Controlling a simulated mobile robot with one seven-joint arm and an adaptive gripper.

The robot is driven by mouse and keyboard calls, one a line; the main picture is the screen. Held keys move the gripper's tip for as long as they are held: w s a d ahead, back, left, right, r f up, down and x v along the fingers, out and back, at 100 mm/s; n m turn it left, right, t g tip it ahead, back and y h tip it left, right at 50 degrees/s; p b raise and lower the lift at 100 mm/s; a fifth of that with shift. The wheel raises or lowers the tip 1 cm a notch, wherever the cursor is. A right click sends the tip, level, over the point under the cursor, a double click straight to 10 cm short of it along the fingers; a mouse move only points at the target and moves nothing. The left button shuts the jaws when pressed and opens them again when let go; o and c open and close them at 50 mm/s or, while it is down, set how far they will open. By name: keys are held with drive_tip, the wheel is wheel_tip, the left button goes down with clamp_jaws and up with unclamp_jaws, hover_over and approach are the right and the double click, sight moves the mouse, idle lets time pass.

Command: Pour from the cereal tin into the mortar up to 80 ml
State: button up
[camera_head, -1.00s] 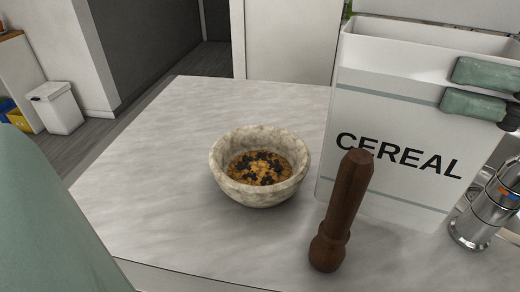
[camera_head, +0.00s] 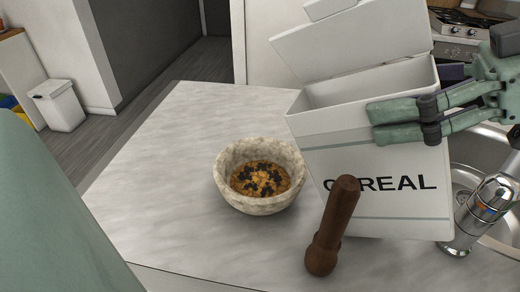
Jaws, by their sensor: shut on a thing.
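The white cereal tin (camera_head: 405,156) is at the right with its lid (camera_head: 350,42) open. It tilts to the left, and its mouth is up near the mortar's right rim. My gripper (camera_head: 395,122) is shut on the tin's upper right part, its green fingers across the wall above the lettering. The speckled stone mortar (camera_head: 256,200) stands upright on the counter, left of the tin. It holds orange-brown flakes with dark pieces (camera_head: 260,179). The inside of the tin shows only pale walls; its contents are hidden. No falling stream shows.
A dark wooden pestle (camera_head: 332,228) stands in front of the tin and hides part of its lettering. A chrome faucet (camera_head: 478,215) and sink (camera_head: 470,172) are at the right. The marble counter (camera_head: 165,170) is clear left of the mortar.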

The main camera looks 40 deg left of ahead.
sight(357, 99)
drive_tip(key=shift+s+a+r+t+h+p, duration=0.1)
drive_tip(key=shift+s+a+t+h+p, duration=0.05)
drive_tip(key=shift+a+h+p, duration=0.35)
drive_tip(key=shift+s+a+t+h+p, duration=0.15)
drive_tip(key=shift+a+h+p, duration=0.1)
drive_tip(key=shift+a+h, duration=0.35)
drive_tip(key=shift+s+a+f+h+p, duration=0.15)
drive_tip(key=shift+a+f+h+p, duration=0.15)
drive_tip(key=shift+a+h+p, duration=0.25)
drive_tip(key=shift+s+a+f+t+h, duration=0.1)
drive_tip(key=shift+a+f+t+h, duration=0.25)
drive_tip(key=shift+h, duration=0.2)
drive_tip(key=shift+s+a+f+t+h, duration=0.25)
drive_tip(key=shift+a+f+t+h, duration=0.1)
drive_tip(key=shift+a+f+h, duration=0.65)
idle(1.5)
drive_tip(key=shift+s+a+f+h, duration=0.2)
drive_tip(key=shift+a+h, duration=0.15)
drive_tip(key=shift+h, duration=0.2)
drive_tip(key=shift+s+a+f+h, duration=0.15)
drive_tip(key=shift+a+h, duration=0.2)
drive_tip(key=shift+h, duration=0.2)
idle(2.2)
